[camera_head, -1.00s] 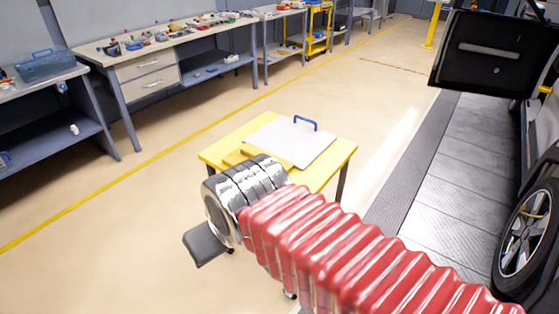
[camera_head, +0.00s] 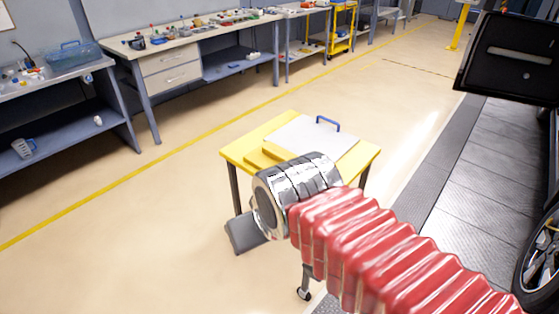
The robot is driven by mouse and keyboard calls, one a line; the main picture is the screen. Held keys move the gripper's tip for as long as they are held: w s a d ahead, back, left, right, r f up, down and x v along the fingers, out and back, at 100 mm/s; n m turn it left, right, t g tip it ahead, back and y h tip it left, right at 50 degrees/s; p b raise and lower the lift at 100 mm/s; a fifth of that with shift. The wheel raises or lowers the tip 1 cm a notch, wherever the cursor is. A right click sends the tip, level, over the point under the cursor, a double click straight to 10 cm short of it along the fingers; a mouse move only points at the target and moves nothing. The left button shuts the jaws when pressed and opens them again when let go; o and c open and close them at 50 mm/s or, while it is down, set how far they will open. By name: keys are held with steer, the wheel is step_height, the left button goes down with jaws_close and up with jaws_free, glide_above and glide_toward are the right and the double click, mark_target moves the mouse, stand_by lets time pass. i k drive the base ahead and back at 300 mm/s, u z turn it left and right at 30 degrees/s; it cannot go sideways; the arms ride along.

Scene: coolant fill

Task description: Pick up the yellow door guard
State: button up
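A yellow cart (camera_head: 235,156) stands in the middle of the floor. On its top, a flat yellow piece (camera_head: 258,158) lies at the left of a white board (camera_head: 300,136) with a blue handle (camera_head: 327,122). This flat piece may be the yellow door guard; my arm partly hides it, so I cannot be sure. My gripper (camera_head: 246,233) shows only as a dark grey part below my silver wrist, in front of the cart in the picture. Its fingertips are not clear, and I see nothing held.
A workbench (camera_head: 150,48) with tools and a grey shelf (camera_head: 95,120) stand along the left wall. A vehicle with an open black door (camera_head: 505,60) and a wheel (camera_head: 540,262) is at the right, beside dark floor plates (camera_head: 478,160). The floor left of the cart is free.

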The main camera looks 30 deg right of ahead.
mark_target(268, 155)
steer(key=u, duration=0.05)
steer(key=i, duration=1)
steer(key=z, duration=0.05)
